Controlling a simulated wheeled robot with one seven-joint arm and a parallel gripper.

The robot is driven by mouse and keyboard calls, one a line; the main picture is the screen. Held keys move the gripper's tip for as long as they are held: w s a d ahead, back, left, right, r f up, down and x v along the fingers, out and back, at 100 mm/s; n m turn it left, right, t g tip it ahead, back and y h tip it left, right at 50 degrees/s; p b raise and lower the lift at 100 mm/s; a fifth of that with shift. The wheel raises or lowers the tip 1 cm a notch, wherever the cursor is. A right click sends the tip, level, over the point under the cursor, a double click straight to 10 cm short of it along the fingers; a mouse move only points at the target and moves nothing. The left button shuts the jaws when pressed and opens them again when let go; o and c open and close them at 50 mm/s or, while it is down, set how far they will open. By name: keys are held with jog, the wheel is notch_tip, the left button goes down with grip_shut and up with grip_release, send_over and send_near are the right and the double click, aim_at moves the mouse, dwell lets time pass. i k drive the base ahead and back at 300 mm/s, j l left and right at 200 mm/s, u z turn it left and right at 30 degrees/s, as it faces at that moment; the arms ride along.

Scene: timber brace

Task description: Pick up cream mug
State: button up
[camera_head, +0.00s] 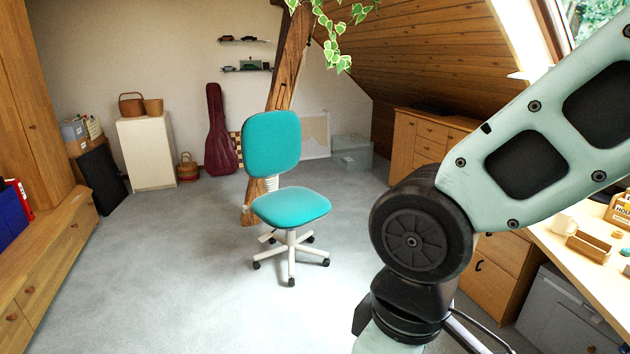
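My arm comes in from the upper right, bends at a dark joint left of the desk, and runs down out of the bottom of the picture. My gripper is out of view, so its distance from the mug and its opening do not show.
A wooden tray-like box (588,247) sits close to the cup. A teal swivel chair (290,206) stands mid-floor beside a slanted timber post (287,62). A grey cabinet (560,312) is under the desk. Grey carpet is clear left of the chair.

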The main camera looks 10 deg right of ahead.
aim_at(563, 223)
jog(key=i+z, duration=0.25)
jog(key=i, duration=0.35)
jog(key=i+z, duration=0.3)
jog(key=i, duration=0.35)
jog(key=i+j+z, duration=0.25)
jog(key=i, duration=0.35)
jog(key=i+l+z, duration=0.1)
jog(key=i+z, duration=0.45)
jog(key=z, duration=0.25)
jog(key=i+j+z, duration=0.1)
jog(key=i+z, duration=0.3)
jog(key=i+j+z, duration=0.15)
jog(key=z, duration=0.25)
jog(key=i+j+z, duration=0.1)
jog(key=i+z, duration=0.3)
jog(key=i+j+z, duration=0.15)
jog(key=z, duration=0.25)
jog(key=i, duration=0.05)
